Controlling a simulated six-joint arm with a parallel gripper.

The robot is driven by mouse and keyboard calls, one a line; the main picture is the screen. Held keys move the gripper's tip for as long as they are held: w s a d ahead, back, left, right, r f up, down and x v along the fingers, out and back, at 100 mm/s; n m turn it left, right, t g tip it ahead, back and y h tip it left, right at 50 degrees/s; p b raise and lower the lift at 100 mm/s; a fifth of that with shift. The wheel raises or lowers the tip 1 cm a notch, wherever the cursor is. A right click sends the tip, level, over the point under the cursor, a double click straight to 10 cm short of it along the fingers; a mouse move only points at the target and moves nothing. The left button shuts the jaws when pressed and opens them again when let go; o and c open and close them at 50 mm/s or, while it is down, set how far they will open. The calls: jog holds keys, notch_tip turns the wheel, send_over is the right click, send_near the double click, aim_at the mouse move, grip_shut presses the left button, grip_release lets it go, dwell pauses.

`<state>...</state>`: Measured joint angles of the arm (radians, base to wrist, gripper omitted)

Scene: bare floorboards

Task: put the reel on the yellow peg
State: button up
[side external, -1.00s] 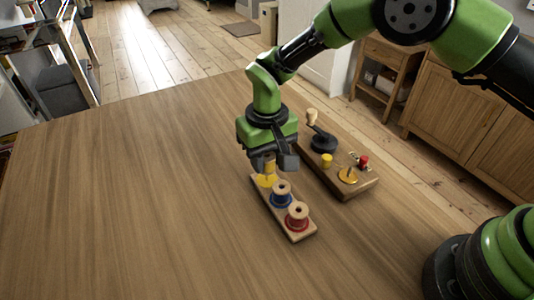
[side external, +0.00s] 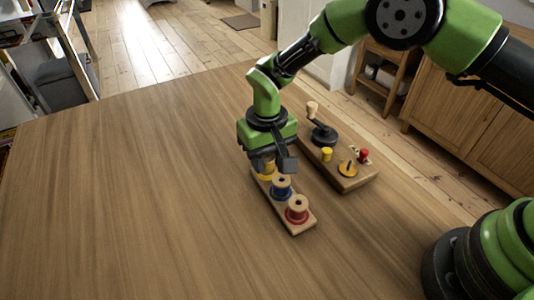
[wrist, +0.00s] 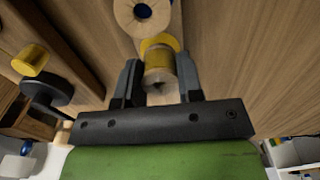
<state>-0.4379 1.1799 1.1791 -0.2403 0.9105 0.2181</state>
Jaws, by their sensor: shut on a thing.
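The reel (wrist: 159,69), pale wood with yellow winding, is gripped between the fingers of my gripper (wrist: 159,82). In the side view, the reel (side external: 265,168) is low over the far end of a wooden rack (side external: 301,233). A yellow disc (wrist: 158,41) shows just beyond the reel in the wrist view, at that end of the rack. The yellow peg itself is hidden by the reel and gripper, and I cannot tell whether the reel is fully down. My gripper (side external: 272,165) is upright, shut on the reel.
A blue reel (side external: 281,187) and a red reel (side external: 297,209) stand on the same rack, the blue one close to the gripper. A second board (side external: 356,184) to the right carries a black crank (side external: 322,134), a yellow cylinder (side external: 327,155) and a brass disc (side external: 347,169). The table's left is clear.

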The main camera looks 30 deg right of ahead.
jog(key=shift+f, duration=0.45)
jog(key=o, duration=1)
jog(key=shift+o, duration=0.2)
jog(key=shift+r, duration=3.5)
